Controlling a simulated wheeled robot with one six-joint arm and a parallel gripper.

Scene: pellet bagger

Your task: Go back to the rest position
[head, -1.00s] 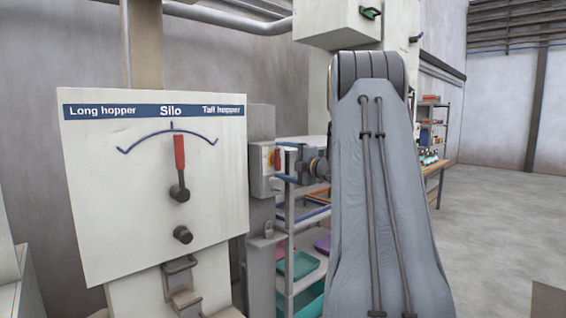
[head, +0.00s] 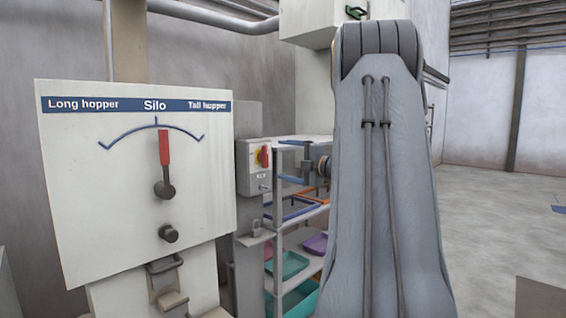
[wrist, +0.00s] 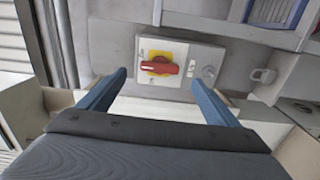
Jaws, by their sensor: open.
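My gripper (wrist: 158,77) is open and empty in the wrist view, its two blue fingers spread wide. A red rotary handle (wrist: 160,68) on a yellow plate shows between and beyond the fingertips, on a grey switch box (wrist: 195,62). In the head view, my gripper (head: 282,162) is partly hidden behind my arm. Its fingers point left toward the switch box (head: 252,178), with a gap between them and the red handle (head: 264,157).
A selector panel (head: 100,190) stands at the left, its red lever (head: 164,148) pointing up at "Silo". A shelf rack with a teal tray (head: 288,265) and a purple tray (head: 315,244) is behind my arm. Open floor (head: 495,215) lies at the right.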

